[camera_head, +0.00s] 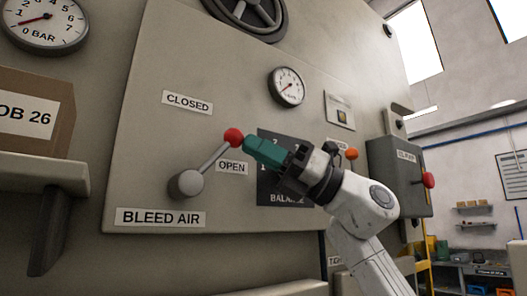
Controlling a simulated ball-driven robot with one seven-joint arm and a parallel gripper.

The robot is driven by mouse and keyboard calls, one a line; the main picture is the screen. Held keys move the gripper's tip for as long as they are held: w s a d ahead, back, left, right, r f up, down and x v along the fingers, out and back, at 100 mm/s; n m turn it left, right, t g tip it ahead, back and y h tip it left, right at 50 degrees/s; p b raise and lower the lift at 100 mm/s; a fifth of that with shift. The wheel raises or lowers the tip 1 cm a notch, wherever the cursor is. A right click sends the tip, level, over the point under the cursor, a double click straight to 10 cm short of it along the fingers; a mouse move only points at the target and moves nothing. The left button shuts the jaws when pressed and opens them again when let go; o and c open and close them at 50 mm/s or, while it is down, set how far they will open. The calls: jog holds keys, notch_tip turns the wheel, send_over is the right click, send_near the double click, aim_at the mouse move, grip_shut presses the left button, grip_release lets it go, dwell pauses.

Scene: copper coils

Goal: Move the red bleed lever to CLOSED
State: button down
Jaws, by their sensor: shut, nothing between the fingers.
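The bleed lever is a grey metal rod (214,158) with a red ball knob (234,137) at its tip. It comes out of a round grey hub (186,184) on the beige panel. The rod tilts up and to the right, its knob just above the OPEN label (232,168). The CLOSED label (187,102) is higher and to the left. My gripper (249,146), with teal fingers, is shut with nothing between the fingers. Its tips are at the right side of the red knob; I cannot tell whether they touch it.
A BLEED AIR label (160,217) is below the hub. A small gauge (288,86) and a dark handwheel (250,14) are higher on the panel. A dark plate (285,190) is behind my gripper. A grey box with a red knob (428,180) is at right. The panel around CLOSED is clear.

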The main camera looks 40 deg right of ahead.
jog(key=shift+a+r+n+g+h+p, duration=0.4)
jog(key=shift+a+r+p, duration=0.25)
jog(key=shift+a+r, duration=0.4)
jog(key=shift+a+r+n+g+h+p, duration=0.4)
jog(key=shift+a+r+p, duration=0.35)
jog(key=shift+a, duration=0.5)
jog(key=shift+a+r+n+g+h+p, duration=0.3)
jog(key=shift+a+r+n+g+p, duration=0.25)
jog(key=shift+a+r, duration=0.5)
jog(key=shift+a+f, duration=0.1)
jog(key=shift+a, duration=0.15)
